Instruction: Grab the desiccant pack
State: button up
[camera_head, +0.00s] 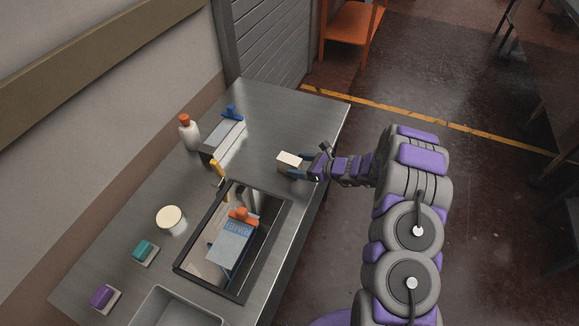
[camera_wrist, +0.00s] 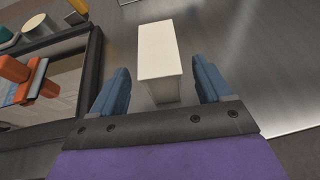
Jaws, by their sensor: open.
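A small cream-white box-shaped pack (camera_head: 289,160), which looks like the desiccant pack, sits on the steel table near its right edge. In the wrist view the white pack (camera_wrist: 160,55) stands upright between and just beyond the blue fingertips. My gripper (camera_head: 300,167) reaches in from the right, low over the table at the pack. In the wrist view my gripper (camera_wrist: 160,85) is open, with a finger on each side of the pack's near end and gaps showing. No label is readable on the pack.
A white bottle (camera_head: 188,133), a round cream-topped jar (camera_head: 171,219), a teal item (camera_head: 143,250) and a purple item (camera_head: 103,297) stand farther left.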

aim_at(289, 164)
jog(key=b+x, duration=0.1)
jog(key=x, duration=0.3)
jog(key=shift+w+f, duration=0.15)
jog(key=shift+f, duration=0.15)
jog(key=shift+w+a, duration=0.1)
jog(key=shift+a, duration=0.25)
jog(key=shift+d, duration=0.1)
jog(key=c, duration=1.2)
